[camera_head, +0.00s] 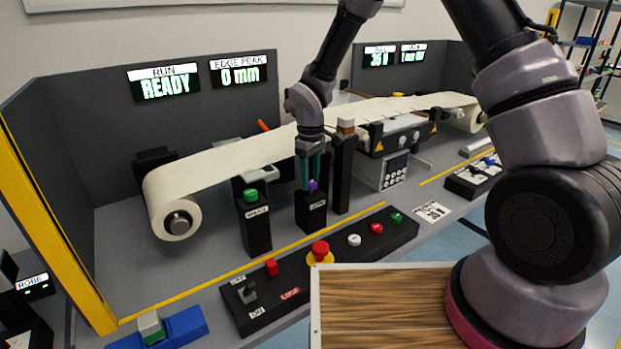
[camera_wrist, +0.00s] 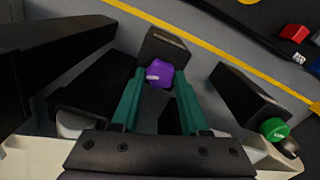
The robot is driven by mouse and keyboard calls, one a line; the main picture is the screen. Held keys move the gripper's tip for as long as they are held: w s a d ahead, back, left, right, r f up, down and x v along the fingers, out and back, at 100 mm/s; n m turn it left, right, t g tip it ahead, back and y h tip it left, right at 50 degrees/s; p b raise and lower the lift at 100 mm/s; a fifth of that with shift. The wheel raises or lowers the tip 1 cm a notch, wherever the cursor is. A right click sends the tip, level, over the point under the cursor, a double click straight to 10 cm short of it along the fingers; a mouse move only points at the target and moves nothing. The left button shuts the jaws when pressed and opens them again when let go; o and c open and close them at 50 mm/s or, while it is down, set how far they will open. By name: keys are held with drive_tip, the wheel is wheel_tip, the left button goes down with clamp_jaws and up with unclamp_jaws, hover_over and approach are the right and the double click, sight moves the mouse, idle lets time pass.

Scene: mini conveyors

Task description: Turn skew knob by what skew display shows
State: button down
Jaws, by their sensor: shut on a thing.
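The purple knob (camera_head: 313,185) sits on top of a short black post (camera_head: 312,213) with a small label that I cannot read clearly. My gripper (camera_head: 309,172) comes down on it from above, with its green fingers on either side. In the wrist view the purple knob (camera_wrist: 160,73) lies between the tips of my gripper (camera_wrist: 157,80), which is shut on it. A pale mark shows on the knob's side. Two small displays (camera_head: 380,58) on the right back panel carry text too small to read surely. The left displays read RUN READY (camera_head: 165,83) and EDGE PEAK 0 mm (camera_head: 240,71).
A post with a green knob (camera_head: 251,195) stands to the left, and a taller black post (camera_head: 344,170) close to the right. The white web (camera_head: 235,152) runs behind. A button panel (camera_head: 320,268) with a red stop button (camera_head: 320,249) lies in front.

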sight(310, 182)
drive_tip(key=shift+m, duration=1.1)
drive_tip(key=shift+c, duration=2)
unclamp_jaws()
wheel_tip(310, 182, up, 11)
drive_tip(key=shift+f, duration=0.1)
